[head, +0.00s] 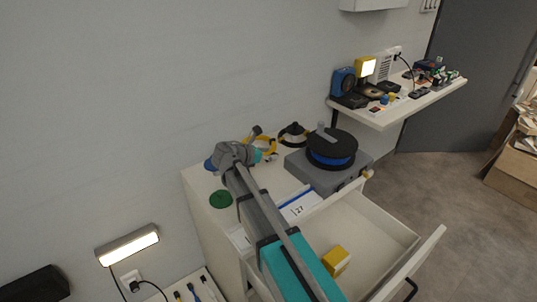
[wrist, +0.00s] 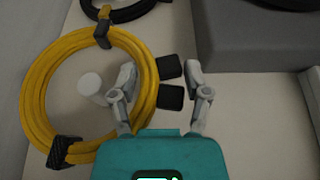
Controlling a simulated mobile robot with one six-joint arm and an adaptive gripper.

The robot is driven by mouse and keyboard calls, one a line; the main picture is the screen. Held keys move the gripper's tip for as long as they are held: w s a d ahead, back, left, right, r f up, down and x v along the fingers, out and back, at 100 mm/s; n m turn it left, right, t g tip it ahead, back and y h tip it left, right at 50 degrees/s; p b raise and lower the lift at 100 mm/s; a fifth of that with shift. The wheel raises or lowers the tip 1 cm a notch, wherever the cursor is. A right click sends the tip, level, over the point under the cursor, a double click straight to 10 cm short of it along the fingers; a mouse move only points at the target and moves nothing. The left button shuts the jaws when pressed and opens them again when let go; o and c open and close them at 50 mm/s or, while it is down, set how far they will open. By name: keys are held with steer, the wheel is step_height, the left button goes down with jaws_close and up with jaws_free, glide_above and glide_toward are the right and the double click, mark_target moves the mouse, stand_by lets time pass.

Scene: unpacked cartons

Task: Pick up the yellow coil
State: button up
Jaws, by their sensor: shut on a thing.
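The yellow coil (wrist: 38,95) lies on the light cabinet top, at the left in the wrist view, with black ties around it. Two black end pieces (wrist: 170,82) stick out at its right side. In the head view only part of the coil (head: 270,147) shows behind my arm. My gripper (wrist: 160,73) has one finger inside the ring and one outside, and is shut on the coil's right strand. In the head view my wrist covers the fingertips. I cannot tell any clear lift off the surface.
A black coil (head: 293,134) lies behind. A grey case (head: 320,178) bearing a black and blue reel (head: 331,148) stands to the right. A white cylinder (wrist: 90,83) stands inside the ring. Below, an open drawer (head: 385,232) holds a yellow box (head: 336,260). The wall is close behind.

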steer(key=s+a+r+p, duration=0.2)
steer(key=s+r+p, duration=0.7)
steer(key=s, duration=0.5)
steer(key=shift+r, duration=0.5)
steer(key=shift+a, duration=0.1)
